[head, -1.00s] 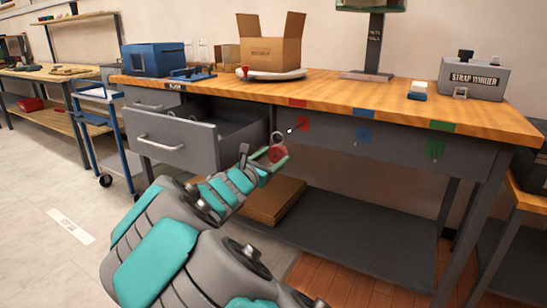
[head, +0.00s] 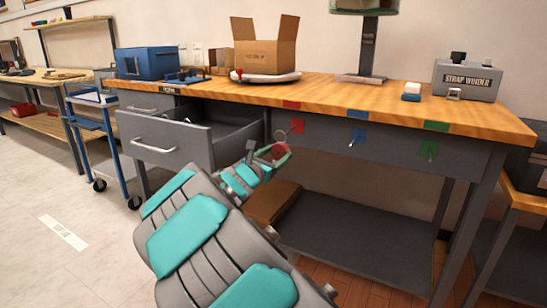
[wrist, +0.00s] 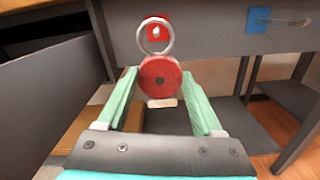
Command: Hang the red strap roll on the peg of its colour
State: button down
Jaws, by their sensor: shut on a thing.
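The red strap roll (wrist: 160,77) is held between the pale green fingers of my gripper (wrist: 159,84) in the wrist view. A metal ring (wrist: 142,42) stands up from its top. The red plate (wrist: 157,24) is behind the ring, and its pale peg tip shows through the ring's opening. I cannot tell whether the peg passes into the ring or is only lined up behind it. In the head view the roll (head: 279,152) is just below and left of the red plate (head: 297,126) on the bench front.
A blue plate with a peg (head: 358,137) and a green one (head: 429,151) are to the right. An open drawer (head: 165,145) juts out left of my gripper. Flat cardboard (head: 272,203) lies on the lower shelf (head: 350,225). The bench top (head: 330,92) overhangs above.

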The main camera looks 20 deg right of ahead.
jog(key=shift+x, duration=2.15)
jog(key=shift+w+d+f, duration=0.35)
jog(key=shift+d+f, duration=0.1)
jog(key=shift+f, duration=0.1)
grip_release()
